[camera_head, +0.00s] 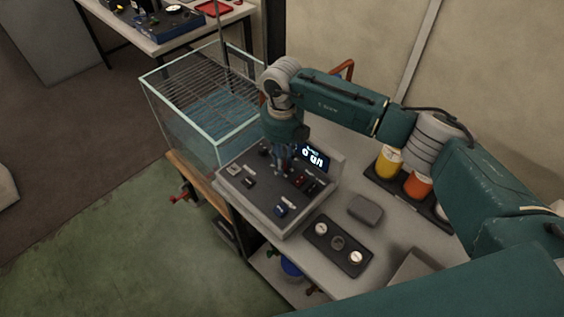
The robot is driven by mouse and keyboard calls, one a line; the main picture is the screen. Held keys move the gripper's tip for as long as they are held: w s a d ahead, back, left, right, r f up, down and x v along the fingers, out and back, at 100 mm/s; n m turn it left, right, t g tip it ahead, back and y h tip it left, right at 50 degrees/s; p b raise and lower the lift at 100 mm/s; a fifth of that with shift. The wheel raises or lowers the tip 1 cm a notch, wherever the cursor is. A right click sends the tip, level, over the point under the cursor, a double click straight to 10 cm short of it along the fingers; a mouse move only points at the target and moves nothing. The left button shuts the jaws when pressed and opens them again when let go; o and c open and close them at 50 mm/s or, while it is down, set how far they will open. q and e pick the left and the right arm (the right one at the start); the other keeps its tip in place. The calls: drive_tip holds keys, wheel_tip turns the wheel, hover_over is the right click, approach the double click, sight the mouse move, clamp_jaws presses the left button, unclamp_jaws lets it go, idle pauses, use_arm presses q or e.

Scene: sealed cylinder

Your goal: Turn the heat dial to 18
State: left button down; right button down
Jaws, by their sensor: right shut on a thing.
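A grey control box (236,199) with a dark sloped panel sits on the workbench. Several small knobs and switches are on its panel, and a lit display (314,157) stands at its back right. The display's digits are too small to read surely. My right gripper (284,172) points down at the panel, its fingers shut on a small control there. The held control is mostly hidden by the fingers, so I cannot tell its setting. My left gripper is not in view.
A glass tank (181,121) with a wire rack stands behind and left of the box. A black plate with round pieces (338,245), a grey block (365,210) and a tray of yellow and orange jars (418,185) are to the right.

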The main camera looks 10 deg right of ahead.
drive_tip(key=shift+w+m+b, duration=0.1)
drive_tip(key=shift+m+b, duration=0.25)
drive_tip(key=shift+m, duration=0.85)
drive_tip(key=shift+r, duration=0.1)
drive_tip(key=c, duration=1.5)
unclamp_jaws()
drive_tip(key=shift+c, duration=0.2)
wheel_tip(320, 180, up, 12)
